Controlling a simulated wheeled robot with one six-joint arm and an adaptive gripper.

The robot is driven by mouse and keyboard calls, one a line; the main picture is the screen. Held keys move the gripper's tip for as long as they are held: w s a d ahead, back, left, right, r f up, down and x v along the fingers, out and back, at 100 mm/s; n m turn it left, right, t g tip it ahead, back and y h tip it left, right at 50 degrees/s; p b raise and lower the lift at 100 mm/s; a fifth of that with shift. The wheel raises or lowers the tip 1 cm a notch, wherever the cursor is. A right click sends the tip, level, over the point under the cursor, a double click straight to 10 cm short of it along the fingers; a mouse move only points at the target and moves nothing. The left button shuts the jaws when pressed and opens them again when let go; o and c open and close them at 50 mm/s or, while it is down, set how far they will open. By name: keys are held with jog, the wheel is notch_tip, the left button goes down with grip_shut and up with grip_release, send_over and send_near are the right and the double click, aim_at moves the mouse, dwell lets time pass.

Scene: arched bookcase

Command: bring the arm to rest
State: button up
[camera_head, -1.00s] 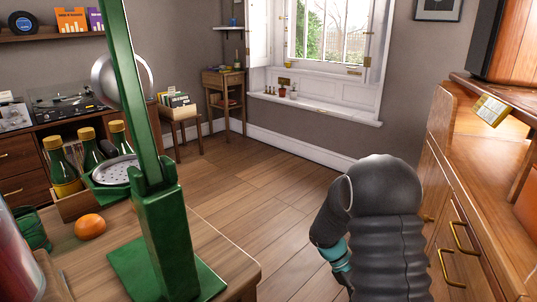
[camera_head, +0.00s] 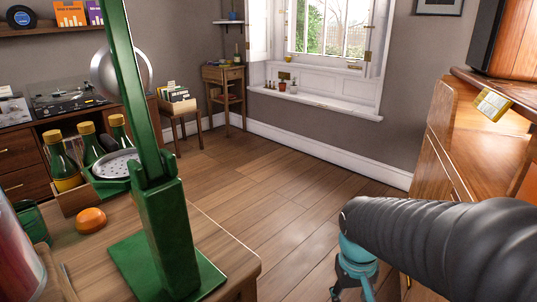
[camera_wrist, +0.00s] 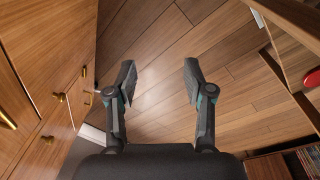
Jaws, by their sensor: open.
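My gripper (camera_wrist: 158,85) shows in the wrist view with its two fingers well apart and nothing between them. It hangs over bare wooden floor (camera_wrist: 155,50). In the head view my arm, with its dark ribbed sleeve and teal joint, is at the lower right, and the fingers are not clearly seen there.
A wooden cabinet with brass handles (camera_wrist: 25,100) stands close on the left in the wrist view. In the head view a table (camera_head: 215,240) at left bears a green stand (camera_head: 165,235), an orange (camera_head: 91,220) and a crate of bottles (camera_head: 75,200). Floor (camera_head: 265,175) between is clear.

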jog(key=s+a+r+t+y, duration=0.1)
jog(key=s+r+t, duration=0.4)
jog(key=s+r, duration=0.2)
jog(key=shift+s+a+r+m, duration=0.3)
jog(key=shift+r+m, duration=0.1)
jog(key=shift+r, duration=0.8)
